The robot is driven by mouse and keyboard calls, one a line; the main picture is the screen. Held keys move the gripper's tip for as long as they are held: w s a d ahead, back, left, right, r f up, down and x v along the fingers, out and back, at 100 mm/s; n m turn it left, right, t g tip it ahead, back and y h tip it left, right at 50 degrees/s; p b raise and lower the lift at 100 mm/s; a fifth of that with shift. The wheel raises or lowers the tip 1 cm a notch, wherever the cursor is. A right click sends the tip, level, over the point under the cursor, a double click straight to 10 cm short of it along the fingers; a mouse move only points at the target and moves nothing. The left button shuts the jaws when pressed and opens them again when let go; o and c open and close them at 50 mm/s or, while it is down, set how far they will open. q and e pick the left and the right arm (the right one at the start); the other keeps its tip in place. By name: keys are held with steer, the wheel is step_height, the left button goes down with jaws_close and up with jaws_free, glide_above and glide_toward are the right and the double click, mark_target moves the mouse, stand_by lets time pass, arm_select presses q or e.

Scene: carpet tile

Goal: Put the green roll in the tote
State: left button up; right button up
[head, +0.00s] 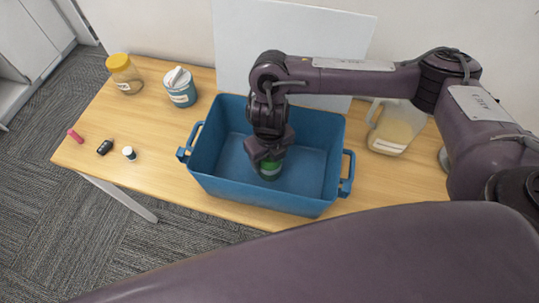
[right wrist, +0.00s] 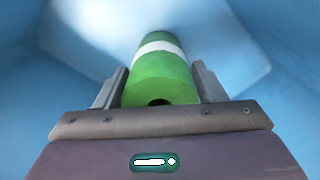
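The blue tote (head: 215,150) stands on the wooden table with its open top up. The green roll (head: 270,170), with a white band, is inside the tote's walls in the head view. My right gripper (head: 268,157) reaches down into the tote from above. In the right wrist view the green roll (right wrist: 163,77) lies between the two fingers, which sit close against its sides, and blue tote surfaces surround it. Whether the roll touches the tote's floor is hard to tell. My left gripper is not in view.
On the wooden table (head: 150,128), a yellow-lidded jar (head: 125,78) and a teal-and-white tub (head: 181,90) stand left of the tote. A pink item (head: 75,136), a black item (head: 104,147) and a small bottle (head: 129,153) are nearer. A clear pitcher (head: 393,130) stands right.

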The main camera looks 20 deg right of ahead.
steer(key=shift+o, duration=0.8)
steer(key=shift+w+r, duration=0.1)
steer(key=shift+r, duration=0.55)
step_height(320, 180, up, 11)
steer(key=p, duration=0.1)
